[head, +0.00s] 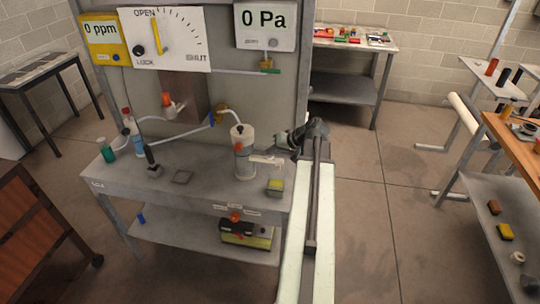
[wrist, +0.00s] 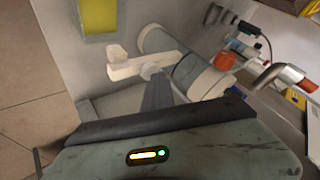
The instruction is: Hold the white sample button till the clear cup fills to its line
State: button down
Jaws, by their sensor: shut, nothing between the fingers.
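A pale cylinder (head: 244,165) with a white cap and an orange fitting stands on the grey bench, and a white arm (head: 266,160) sticks out to its right. In the wrist view the cylinder (wrist: 158,42) lies slantwise and the white arm (wrist: 128,68) crosses in front. A small round pale part (wrist: 150,70), possibly the white button, shows at my fingertips. My gripper (head: 281,137) is shut and empty, just right of the cylinder; its fingers (wrist: 156,88) point at the white arm. I cannot tell whether they touch. I cannot make out the clear cup or its line.
The grey bench (head: 118,182) also holds a yellow-green block (head: 275,187), a green bottle (head: 108,148) and hoses. Behind is a panel with a dial (head: 165,38), a 0 ppm display and a 0 Pa display (head: 264,24).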

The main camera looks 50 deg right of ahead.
aim_at(272, 157)
jog(key=shift+r+p, duration=0.95)
jog(key=shift+p, duration=0.05)
notch_tip(272, 157, up, 5)
jog(key=p, duration=0.5)
dwell(0.3)
